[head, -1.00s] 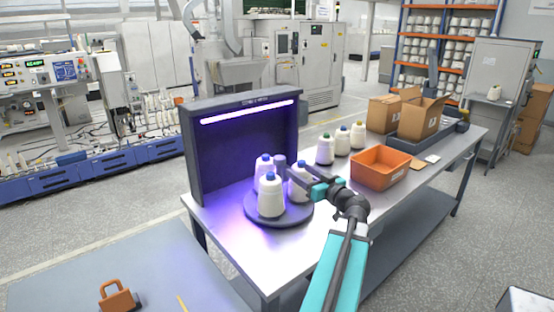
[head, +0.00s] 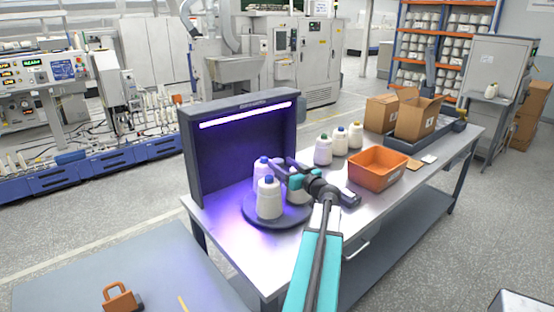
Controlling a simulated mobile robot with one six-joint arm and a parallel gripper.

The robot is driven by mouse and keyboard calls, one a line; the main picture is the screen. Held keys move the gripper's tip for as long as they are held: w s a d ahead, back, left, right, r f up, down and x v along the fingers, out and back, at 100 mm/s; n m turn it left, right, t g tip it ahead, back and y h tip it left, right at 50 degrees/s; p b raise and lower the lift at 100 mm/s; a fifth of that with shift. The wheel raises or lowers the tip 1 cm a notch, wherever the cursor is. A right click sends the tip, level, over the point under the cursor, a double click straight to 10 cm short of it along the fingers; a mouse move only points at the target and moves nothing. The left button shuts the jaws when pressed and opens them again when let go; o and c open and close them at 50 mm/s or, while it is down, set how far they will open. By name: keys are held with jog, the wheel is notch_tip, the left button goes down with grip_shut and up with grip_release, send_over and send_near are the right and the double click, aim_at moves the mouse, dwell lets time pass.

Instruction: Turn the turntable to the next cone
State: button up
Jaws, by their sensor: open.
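The round dark turntable (head: 276,222) sits on the metal table in front of the dark hood with a lit violet lamp. My gripper (head: 279,168) is open, at about the height of the cone tops, over the back right part of the turntable. I cannot tell whether a finger touches a cone. The central post is hidden from view.
The dark hood (head: 238,105) stands close behind the turntable. Three cones (head: 340,141) with green, blue and yellow tops stand farther back on the metal table (head: 225,232). An orange bin (head: 377,170) is to the right, with cardboard boxes (head: 416,118) behind it.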

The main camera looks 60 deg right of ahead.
jog(key=shift+p+x, duration=0.55)
jog(key=shift+x, duration=1.35)
jog(key=shift+a, duration=0.1)
grip_shut()
